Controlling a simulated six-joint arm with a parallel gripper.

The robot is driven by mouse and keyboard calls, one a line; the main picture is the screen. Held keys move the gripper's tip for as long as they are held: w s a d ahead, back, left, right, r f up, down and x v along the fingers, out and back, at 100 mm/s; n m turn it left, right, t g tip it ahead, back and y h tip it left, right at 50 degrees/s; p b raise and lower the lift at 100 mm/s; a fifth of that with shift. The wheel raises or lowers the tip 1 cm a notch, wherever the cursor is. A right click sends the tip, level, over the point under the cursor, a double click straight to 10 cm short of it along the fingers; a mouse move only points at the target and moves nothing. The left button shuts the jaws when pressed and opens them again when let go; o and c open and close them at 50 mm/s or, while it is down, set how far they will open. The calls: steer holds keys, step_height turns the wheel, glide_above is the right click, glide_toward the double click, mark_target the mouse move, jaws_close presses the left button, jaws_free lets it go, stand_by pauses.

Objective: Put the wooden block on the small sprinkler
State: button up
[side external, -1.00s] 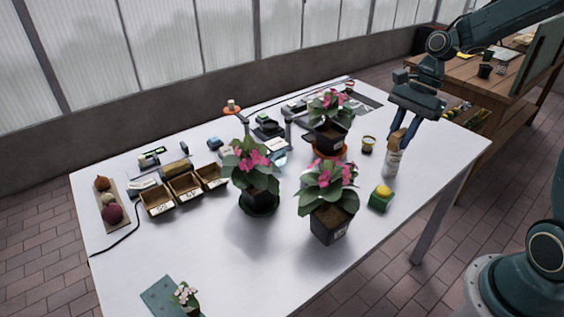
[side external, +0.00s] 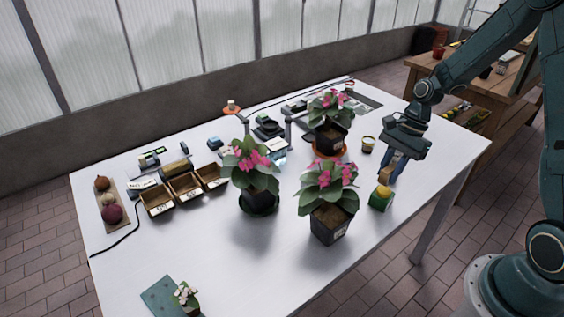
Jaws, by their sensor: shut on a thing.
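My gripper (side external: 390,179) points down at the right side of the white table, with its fingers just behind a small green item with a yellow top (side external: 381,199). A small tan-brown piece, apparently the wooden block (side external: 395,164), shows between the fingers, mostly covered by them. The fingers are shut on it. I cannot tell whether the gripper touches the green item. The pale bottle seen earlier in this area is hidden or not visible now. I cannot tell for sure which item is the small sprinkler.
Potted pink flowers (side external: 327,205) stand left of the gripper, with another pot (side external: 330,135) behind. A small yellow-topped tub (side external: 367,145) is close behind. Wooden seed boxes (side external: 184,187) are far left.

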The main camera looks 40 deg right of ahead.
mark_target(388, 178)
steer(key=shift+f, duration=1.6)
steer(key=shift+f, duration=0.15)
steer(key=o, duration=1)
steer(key=shift+r, duration=0.2)
steer(key=v, duration=1.2)
